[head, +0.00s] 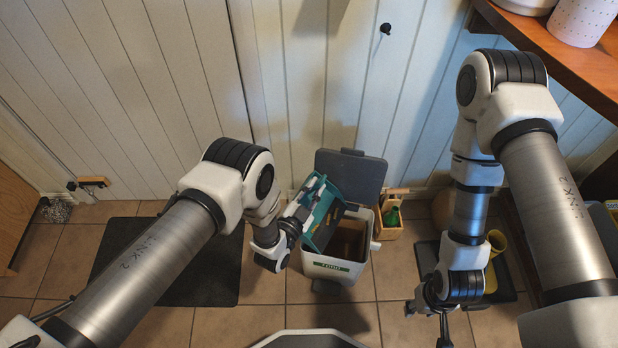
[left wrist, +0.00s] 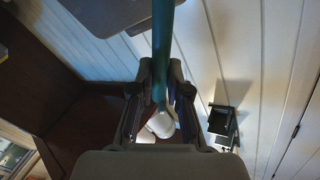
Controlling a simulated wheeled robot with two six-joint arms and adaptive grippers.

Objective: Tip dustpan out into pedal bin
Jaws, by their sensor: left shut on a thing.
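The white pedal bin (head: 335,268) stands on the tiled floor with its grey lid (head: 352,172) up against the wall. The teal dustpan (head: 325,217) is tilted steeply over the bin's left side, above the opening. My left gripper (head: 306,204) is shut on the dustpan; in the left wrist view its handle (left wrist: 162,45) runs up between the fingers (left wrist: 160,88). What the dustpan holds cannot be made out, and part of the bin's inside is hidden by it. My right gripper (head: 443,322) hangs low at the right, away from the bin; its fingers are too small and dark to read.
A dark mat (head: 190,285) lies left of the bin. A small wooden box (head: 390,230) with a green bottle stands right of it. A yellow item (head: 496,242) on a dark tray is behind my right arm. A wooden shelf (head: 560,55) juts out at the upper right.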

